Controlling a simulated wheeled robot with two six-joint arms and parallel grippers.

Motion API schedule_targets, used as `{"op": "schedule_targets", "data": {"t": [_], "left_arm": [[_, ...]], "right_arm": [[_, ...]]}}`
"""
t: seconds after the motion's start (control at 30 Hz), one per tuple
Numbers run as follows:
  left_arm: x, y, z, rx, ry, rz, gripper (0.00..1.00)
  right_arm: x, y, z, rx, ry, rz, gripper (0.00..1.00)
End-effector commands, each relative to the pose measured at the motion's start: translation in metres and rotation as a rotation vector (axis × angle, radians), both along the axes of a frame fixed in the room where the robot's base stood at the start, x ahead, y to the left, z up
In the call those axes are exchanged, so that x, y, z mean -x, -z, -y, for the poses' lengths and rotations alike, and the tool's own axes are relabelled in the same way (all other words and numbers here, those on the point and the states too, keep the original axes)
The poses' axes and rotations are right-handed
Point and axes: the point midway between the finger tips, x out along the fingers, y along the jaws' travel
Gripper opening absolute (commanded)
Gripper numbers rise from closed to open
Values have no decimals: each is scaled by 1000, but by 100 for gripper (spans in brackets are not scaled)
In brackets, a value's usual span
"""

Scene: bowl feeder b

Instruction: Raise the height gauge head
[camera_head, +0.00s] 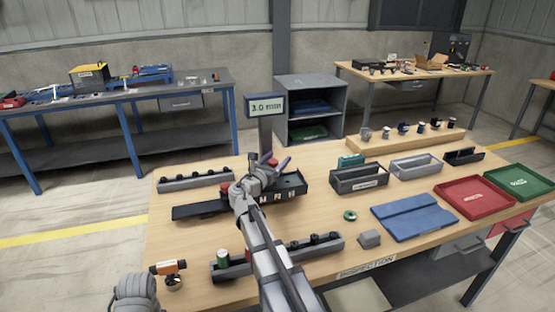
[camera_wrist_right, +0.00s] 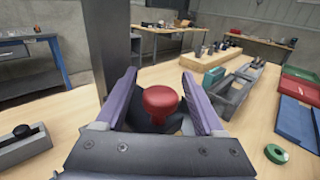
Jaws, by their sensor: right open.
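The height gauge has a dark column (camera_head: 265,138) with a small display (camera_head: 265,106) on top; the display's text is too small to read surely. In the right wrist view, a red round knob (camera_wrist_right: 161,101) on a dark body sits between the two purple fingers. My right gripper (camera_head: 272,166) is open at the gauge's column, over the black gauge base. The fingers stand apart on both sides of the knob, with gaps visible. The gauge's head is largely hidden behind my right gripper. My left arm's grey link shows at the lower left; its gripper is out of frame.
A grey rack (camera_head: 196,181) lies behind left and another (camera_head: 325,246) in front. An orange-and-black tool (camera_head: 168,267) stands at front left. Bins, a blue mat (camera_head: 414,217), a red tray (camera_head: 474,197) and a green tray (camera_head: 519,183) fill the right. A green ring (camera_head: 350,216) lies mid-table.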

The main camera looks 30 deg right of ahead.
Motion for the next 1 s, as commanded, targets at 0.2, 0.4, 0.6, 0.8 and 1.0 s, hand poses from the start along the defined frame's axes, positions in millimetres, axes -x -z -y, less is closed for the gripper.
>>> {"op": "schedule_targets", "data": {"t": [0.2,0.4,0.6,0.8,1.0], "left_arm": [[0,0,0,0,0,0,71],[0,0,0,0,0,0,71],[0,0,0,0,0,0,71],[0,0,0,0,0,0,71],[0,0,0,0,0,0,71]], "right_arm": [[-2,0,4,0,-1,0,71],[-2,0,3,0,-1,0,64],[-2,0,3,0,-1,0,41],[-2,0,3,0,-1,0,19],[-2,0,3,-1,-1,1,0]]}}
